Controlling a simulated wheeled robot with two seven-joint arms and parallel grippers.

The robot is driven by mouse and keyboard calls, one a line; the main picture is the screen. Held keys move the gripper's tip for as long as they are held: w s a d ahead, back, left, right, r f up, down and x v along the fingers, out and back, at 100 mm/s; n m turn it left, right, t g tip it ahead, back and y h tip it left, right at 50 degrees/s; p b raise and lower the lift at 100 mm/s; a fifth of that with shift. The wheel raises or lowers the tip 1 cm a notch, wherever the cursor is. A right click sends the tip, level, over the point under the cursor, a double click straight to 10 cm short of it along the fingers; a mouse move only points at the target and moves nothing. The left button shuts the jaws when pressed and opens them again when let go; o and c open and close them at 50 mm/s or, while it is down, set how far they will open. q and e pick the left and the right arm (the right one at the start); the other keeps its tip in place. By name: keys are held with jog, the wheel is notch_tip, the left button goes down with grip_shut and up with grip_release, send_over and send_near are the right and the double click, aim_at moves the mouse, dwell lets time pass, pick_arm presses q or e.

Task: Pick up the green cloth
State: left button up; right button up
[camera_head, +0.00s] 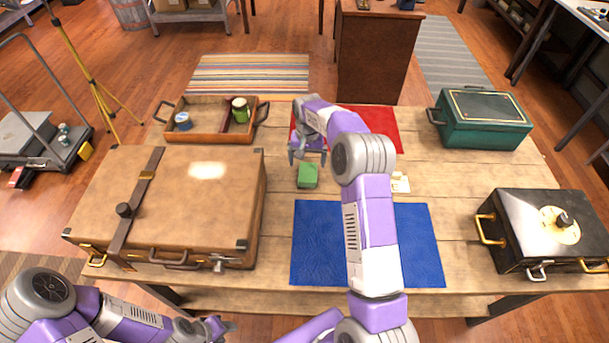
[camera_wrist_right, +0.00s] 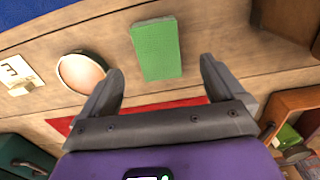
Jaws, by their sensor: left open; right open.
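The green cloth (camera_head: 308,175) is a small folded block lying on the wooden table, between the red mat and the blue mat. In the right wrist view the green cloth (camera_wrist_right: 157,49) lies just beyond and between the fingertips, apart from them. My right gripper (camera_head: 308,157) is open and empty over the table, close behind the cloth; its two fingers also show in the right wrist view (camera_wrist_right: 161,76). My left gripper (camera_head: 222,328) is low at the front edge of the table, empty, away from the cloth.
A brown suitcase (camera_head: 205,215) fills the left, with a wooden tray (camera_head: 196,138) behind it. A blue mat (camera_head: 320,268) lies in front and a red mat (camera_head: 385,125) behind. A round tin (camera_wrist_right: 82,75) and a card (camera_head: 400,188) are near. Green (camera_head: 485,135) and black (camera_head: 520,240) boxes stand right.

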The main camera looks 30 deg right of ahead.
aim_at(308, 173)
jog(key=shift+s+f, duration=0.25)
jog(key=shift+f, duration=0.55)
notch_tip(308, 173, down, 5)
jog(key=shift+b, duration=0.55)
jog(key=c, duration=1.1)
